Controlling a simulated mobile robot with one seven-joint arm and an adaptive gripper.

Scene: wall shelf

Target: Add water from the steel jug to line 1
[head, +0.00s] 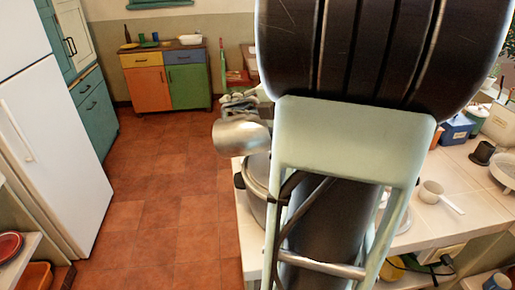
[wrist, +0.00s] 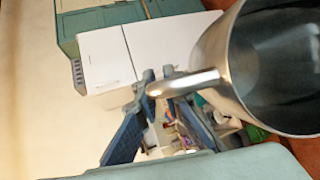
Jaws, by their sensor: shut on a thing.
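The steel jug (head: 238,136) hangs in the air at the left edge of the counter, left of my arm in the head view. It looks tipped well over on its side. In the wrist view the jug (wrist: 228,62) fills the upper right, with its handle running left into my gripper (wrist: 160,82). The blue-grey fingers are shut on that handle. My gripper (head: 240,98) shows only partly in the head view. I see no water in the jug, and cannot make out a marked line 1 on any vessel.
A large lidded pot (head: 258,178) stands on the white counter (head: 418,238) below the jug, partly hidden by my arm. The tiled floor (head: 165,185) is clear.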

